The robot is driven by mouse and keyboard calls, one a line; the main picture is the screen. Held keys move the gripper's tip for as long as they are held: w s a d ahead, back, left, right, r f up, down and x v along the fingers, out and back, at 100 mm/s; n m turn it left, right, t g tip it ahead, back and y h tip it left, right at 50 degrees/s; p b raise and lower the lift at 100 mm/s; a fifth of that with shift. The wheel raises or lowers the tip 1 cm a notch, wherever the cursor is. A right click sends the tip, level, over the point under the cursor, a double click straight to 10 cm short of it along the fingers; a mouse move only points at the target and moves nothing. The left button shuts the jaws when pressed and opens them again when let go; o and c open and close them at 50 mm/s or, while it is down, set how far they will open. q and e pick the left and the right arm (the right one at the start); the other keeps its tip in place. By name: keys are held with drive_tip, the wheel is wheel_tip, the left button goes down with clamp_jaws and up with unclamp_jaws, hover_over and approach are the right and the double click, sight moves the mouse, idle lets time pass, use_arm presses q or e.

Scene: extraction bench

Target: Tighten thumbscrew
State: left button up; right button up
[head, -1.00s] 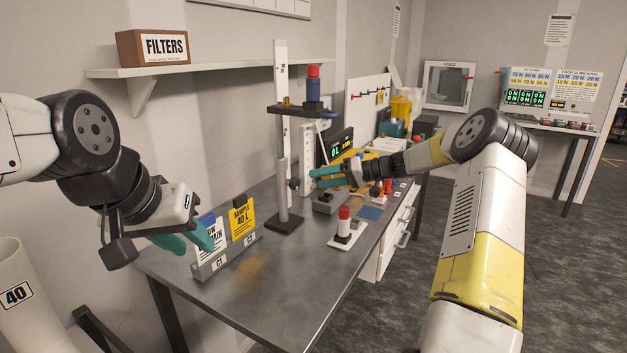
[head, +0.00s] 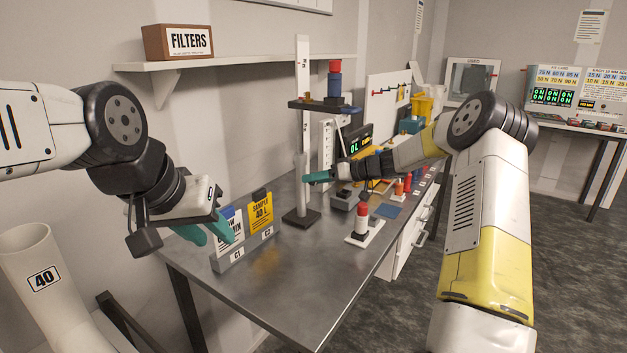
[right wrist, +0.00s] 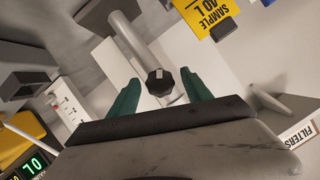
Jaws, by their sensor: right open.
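The thumbscrew is a dark lobed knob with a pale mark (right wrist: 160,82) on the grey stand post, seen in the right wrist view. My right gripper (right wrist: 158,98) is open, with one green finger on each side of the knob; I see gaps on both sides and cannot tell the depth. In the head view my right gripper (head: 318,177) reaches the stand post (head: 301,190) from the right and hides the knob. My left gripper (head: 205,234) has green fingers apart, by the card holder, with nothing seen between them.
The card holder (head: 243,253) stands at the bench's near left. The post carries a platform (head: 318,105) with a red and blue cylinder (head: 335,80) on it. A red-topped bottle (head: 361,220) stands on a white base. The bench front (head: 310,290) is clear.

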drive_tip(key=shift+w+a, duration=0.1)
clamp_jaws()
idle(0.4)
drive_tip(key=m+g+y, duration=0.1)
drive_tip(key=m, duration=0.1)
drive_tip(key=shift+f+m, duration=0.1)
drive_tip(key=shift+m, duration=0.3)
drive_tip(key=shift+m+g+y, duration=0.3)
drive_tip(key=shift+m+y, duration=0.4)
drive_tip(key=shift+m, duration=0.4)
unclamp_jaws()
